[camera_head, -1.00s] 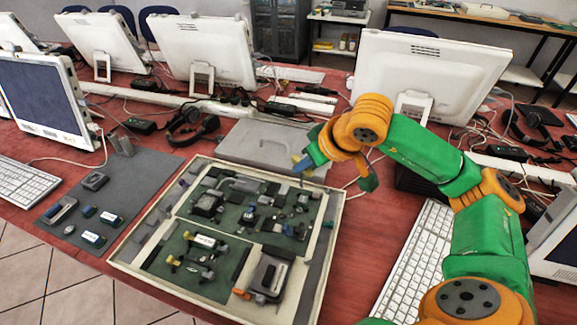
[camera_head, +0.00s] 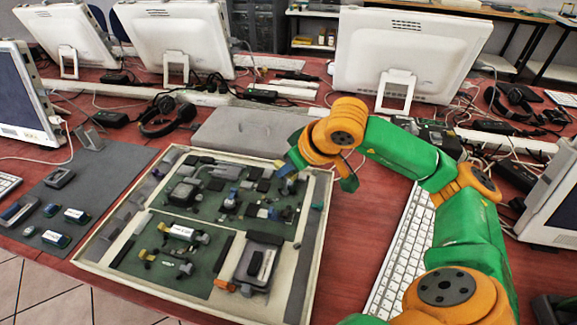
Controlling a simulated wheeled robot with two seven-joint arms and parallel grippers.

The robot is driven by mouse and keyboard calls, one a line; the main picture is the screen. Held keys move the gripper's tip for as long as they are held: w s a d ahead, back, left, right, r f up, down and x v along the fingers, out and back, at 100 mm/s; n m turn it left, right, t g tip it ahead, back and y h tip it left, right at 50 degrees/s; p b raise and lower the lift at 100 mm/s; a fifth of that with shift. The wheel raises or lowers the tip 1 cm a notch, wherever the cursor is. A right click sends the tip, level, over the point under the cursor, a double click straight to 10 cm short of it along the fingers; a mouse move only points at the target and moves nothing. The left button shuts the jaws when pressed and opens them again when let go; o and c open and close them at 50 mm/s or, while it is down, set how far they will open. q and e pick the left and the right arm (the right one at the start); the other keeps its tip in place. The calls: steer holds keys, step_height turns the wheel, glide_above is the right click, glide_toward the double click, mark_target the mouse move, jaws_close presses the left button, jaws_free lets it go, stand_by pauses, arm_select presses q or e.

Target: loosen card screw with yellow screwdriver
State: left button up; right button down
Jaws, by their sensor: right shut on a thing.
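My right gripper (camera_head: 286,168) is above the upper right part of the open board (camera_head: 326,190), close over its dark green panel. The card screw is too small to make out. I cannot tell whether the tip touches anything. My left gripper is not in view.
A grey mat (camera_head: 100,180) with several small parts lies left of the board. A grey case (camera_head: 245,130) and headphones (camera_head: 165,115) lie behind it. A keyboard (camera_head: 402,250) is on the right, under my right arm. Monitors (camera_head: 410,50) and cables line the back.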

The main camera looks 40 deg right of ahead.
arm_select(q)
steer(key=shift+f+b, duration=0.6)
arm_select(e)
steer(key=shift+f, duration=0.45)
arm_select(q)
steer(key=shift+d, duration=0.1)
arm_select(e)
steer(key=shift+a, duration=0.1)
